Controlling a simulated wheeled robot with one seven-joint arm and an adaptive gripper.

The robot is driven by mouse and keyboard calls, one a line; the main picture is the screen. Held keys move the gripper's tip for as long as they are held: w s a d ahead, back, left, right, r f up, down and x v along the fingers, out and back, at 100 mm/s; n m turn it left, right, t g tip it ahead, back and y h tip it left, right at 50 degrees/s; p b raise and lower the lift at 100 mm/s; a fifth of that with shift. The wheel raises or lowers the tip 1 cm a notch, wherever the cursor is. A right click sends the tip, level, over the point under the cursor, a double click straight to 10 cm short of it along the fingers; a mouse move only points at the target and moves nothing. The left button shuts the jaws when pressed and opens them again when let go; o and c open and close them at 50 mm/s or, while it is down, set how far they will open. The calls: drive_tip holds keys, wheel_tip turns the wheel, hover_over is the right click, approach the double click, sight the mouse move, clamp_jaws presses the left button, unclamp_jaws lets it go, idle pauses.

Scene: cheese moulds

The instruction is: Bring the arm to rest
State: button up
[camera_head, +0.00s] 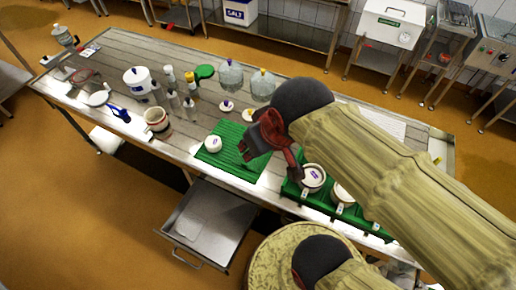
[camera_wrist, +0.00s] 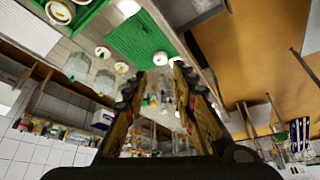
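My gripper (camera_head: 254,146) hangs above the work table (camera_head: 185,55), over the right part of a green ribbed mat (camera_head: 228,163). In the wrist view its two fingers (camera_wrist: 161,78) stand apart, with nothing held between them. A small white mould (camera_head: 212,144) with a dark label sits on the mat's left side, apart from the gripper. It also shows in the wrist view (camera_wrist: 160,59), near the left fingertip. White round moulds (camera_head: 314,176) stand in a green tray (camera_head: 290,190) to the right, partly hidden by my arm.
Clear jugs (camera_head: 230,77), small bottles (camera_head: 174,100), a white pot (camera_head: 137,81) and a striped mug (camera_head: 158,122) crowd the table's left and middle. A round drum top (camera_head: 270,262) is near my arm.

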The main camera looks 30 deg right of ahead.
drive_tip(key=shift+s+a+r, duration=0.1)
drive_tip(key=shift+s, duration=0.55)
